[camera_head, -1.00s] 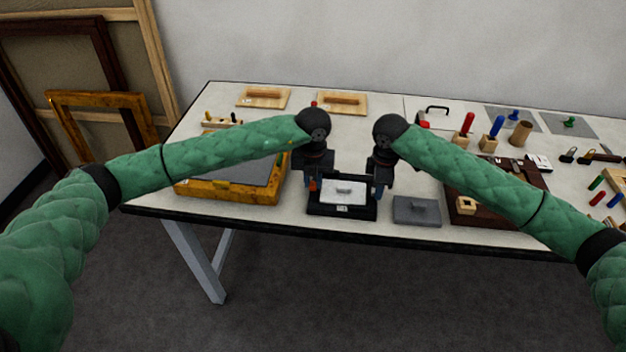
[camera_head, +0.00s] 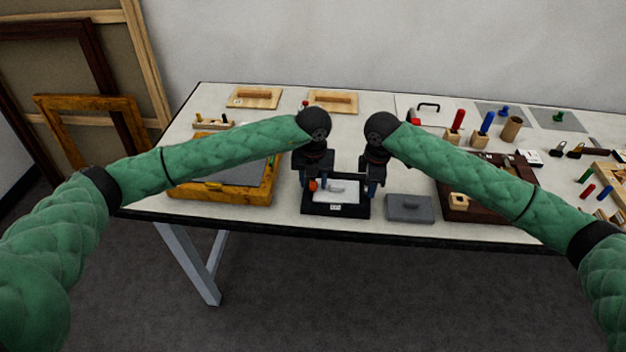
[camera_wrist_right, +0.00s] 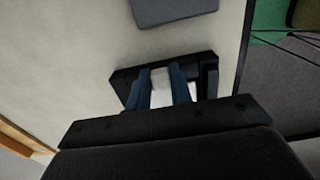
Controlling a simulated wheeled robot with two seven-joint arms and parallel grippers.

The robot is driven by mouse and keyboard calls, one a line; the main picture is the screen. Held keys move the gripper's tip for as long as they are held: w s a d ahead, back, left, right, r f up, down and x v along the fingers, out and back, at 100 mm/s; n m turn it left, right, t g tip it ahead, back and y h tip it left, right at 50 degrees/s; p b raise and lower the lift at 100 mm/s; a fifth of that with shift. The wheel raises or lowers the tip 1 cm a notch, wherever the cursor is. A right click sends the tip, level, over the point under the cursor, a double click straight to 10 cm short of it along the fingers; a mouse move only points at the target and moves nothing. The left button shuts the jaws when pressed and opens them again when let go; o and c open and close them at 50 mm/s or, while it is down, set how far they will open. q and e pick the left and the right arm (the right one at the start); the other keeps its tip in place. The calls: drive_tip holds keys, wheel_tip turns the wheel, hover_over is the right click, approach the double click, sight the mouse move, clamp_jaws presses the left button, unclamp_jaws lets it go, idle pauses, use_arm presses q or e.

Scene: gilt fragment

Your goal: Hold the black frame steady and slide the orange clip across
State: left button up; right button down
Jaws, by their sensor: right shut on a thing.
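The small orange clip (camera_head: 313,185) is at the frame's left side. My left gripper (camera_head: 312,184) is down at the clip, its fingers apart on either side of it; contact cannot be made out. My right gripper (camera_head: 369,190) is shut at the frame's right side. In the right wrist view, its blue fingers (camera_wrist_right: 160,85) reach down over the black frame (camera_wrist_right: 208,68); the exact grip is partly hidden.
A yellow-brown framed box (camera_head: 255,195) is to the left, and a dark brown board (camera_head: 480,212) is further right. The table's front edge (camera_head: 400,238) is close.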

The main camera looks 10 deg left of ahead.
sight(313, 184)
use_arm(q)
wheel_tip(313, 184, up, 12)
idle(0.6)
use_arm(e)
drive_tip(key=c, duration=1.2)
unclamp_jaws()
drive_tip(key=shift+o, duration=0.2)
